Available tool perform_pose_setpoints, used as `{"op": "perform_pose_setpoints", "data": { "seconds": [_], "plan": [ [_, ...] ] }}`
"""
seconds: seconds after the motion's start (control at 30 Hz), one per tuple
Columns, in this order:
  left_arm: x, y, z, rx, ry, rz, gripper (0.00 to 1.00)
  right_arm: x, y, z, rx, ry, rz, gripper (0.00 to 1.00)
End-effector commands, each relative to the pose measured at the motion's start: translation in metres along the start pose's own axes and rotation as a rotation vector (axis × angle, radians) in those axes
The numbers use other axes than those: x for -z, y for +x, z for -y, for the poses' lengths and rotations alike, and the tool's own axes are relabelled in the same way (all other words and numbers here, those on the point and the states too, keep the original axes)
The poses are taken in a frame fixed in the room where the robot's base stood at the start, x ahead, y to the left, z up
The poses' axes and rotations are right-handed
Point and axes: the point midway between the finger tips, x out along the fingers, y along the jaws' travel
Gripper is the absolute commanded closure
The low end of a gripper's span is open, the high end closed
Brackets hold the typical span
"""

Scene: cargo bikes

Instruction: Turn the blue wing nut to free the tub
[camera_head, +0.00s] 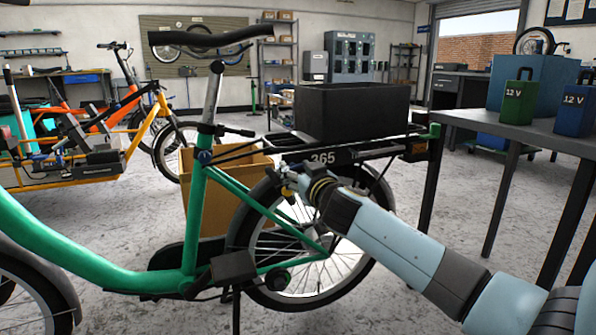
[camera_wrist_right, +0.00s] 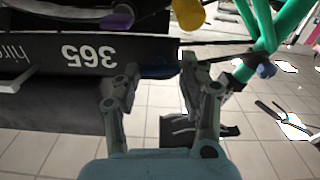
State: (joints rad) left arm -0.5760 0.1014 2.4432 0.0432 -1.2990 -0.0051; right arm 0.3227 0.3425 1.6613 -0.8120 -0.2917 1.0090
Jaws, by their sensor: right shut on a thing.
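The black tub (camera_head: 352,112) sits on the rear rack of the green bike (camera_head: 120,265). My right gripper (camera_head: 286,178) reaches in from the right, just below the rack by the plate marked 365 (camera_head: 323,158). In the right wrist view, the two fingers of my right gripper (camera_wrist_right: 158,74) stand on either side of a dark blue part, which looks like the blue wing nut (camera_wrist_right: 158,71), beside the upside-down 365 plate (camera_wrist_right: 88,55). The fingers are closed on it. Its wings are hard to make out. My left gripper is out of view.
A purple knob (camera_wrist_right: 116,18) and a yellow knob (camera_wrist_right: 188,12) are near the fingers. The rear wheel (camera_head: 300,285) is below the right gripper. A dark table (camera_head: 540,130) with a green battery (camera_head: 518,102) and blue battery (camera_head: 574,108) stands right.

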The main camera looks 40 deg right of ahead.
Motion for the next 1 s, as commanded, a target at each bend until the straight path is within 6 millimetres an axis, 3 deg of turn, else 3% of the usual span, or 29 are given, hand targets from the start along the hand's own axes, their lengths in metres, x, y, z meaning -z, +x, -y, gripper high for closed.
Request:
{"op": "perform_pose_setpoints", "data": {
  "seconds": [1.0],
  "plan": [
    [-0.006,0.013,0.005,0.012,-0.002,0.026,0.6,0.0,0.0,0.001,0.001,-0.927,0.0,0.9]
  ]
}}
